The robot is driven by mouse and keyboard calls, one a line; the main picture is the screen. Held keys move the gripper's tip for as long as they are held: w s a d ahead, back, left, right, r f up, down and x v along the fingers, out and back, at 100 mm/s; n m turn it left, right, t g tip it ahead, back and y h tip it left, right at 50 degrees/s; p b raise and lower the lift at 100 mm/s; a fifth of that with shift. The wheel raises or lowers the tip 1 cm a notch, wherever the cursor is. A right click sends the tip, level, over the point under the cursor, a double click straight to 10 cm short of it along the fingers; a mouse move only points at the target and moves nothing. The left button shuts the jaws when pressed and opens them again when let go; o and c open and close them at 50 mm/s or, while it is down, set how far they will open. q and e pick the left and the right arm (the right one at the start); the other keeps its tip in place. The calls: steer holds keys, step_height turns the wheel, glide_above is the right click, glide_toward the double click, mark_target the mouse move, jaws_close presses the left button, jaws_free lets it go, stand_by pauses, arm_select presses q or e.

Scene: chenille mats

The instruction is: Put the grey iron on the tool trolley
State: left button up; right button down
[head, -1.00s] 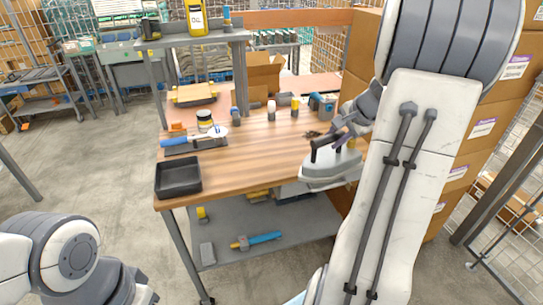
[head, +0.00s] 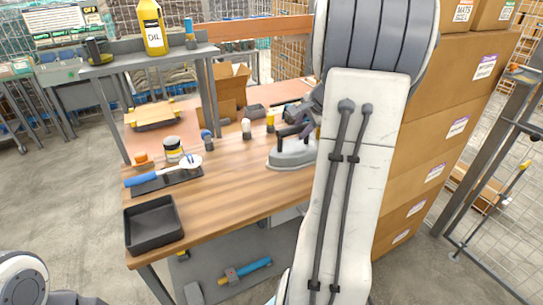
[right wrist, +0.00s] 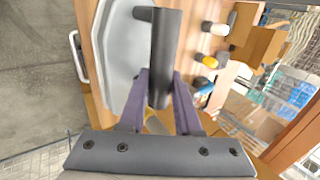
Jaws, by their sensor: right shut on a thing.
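The grey iron (head: 290,157) has a pale grey body and a dark handle, and is level at the right part of the wooden-topped bench (head: 230,195). My right gripper (head: 300,121) is shut on its handle. In the right wrist view, the two purple fingers (right wrist: 160,92) close on the dark handle, with the iron's pale body (right wrist: 117,60) beside it. I cannot tell whether the iron touches the wood. Part of it is hidden behind my right arm. I cannot tell for sure which piece is the tool trolley. My left gripper is not in view.
A black tray (head: 153,225) stands at the bench's front left, with a dark mat (head: 165,181) and blue-handled tool behind it. Bottles (head: 246,128) and an open carton (head: 230,85) stand at the back. Stacked cartons (head: 440,130) rise at the right. The front middle is clear.

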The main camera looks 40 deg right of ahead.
steer(key=w+a+f+b, duration=0.1)
steer(key=w+a+f, duration=0.6)
steer(key=f, duration=0.3)
steer(key=shift+w+a+b, duration=0.35)
steer(key=shift+w+a, duration=0.05)
steer(key=shift+w, duration=0.4)
steer(key=shift+f, duration=0.1)
steer(key=shift+f, duration=0.15)
steer(key=c, duration=0.6)
jaws_free()
steer(key=shift+s+f, duration=0.1)
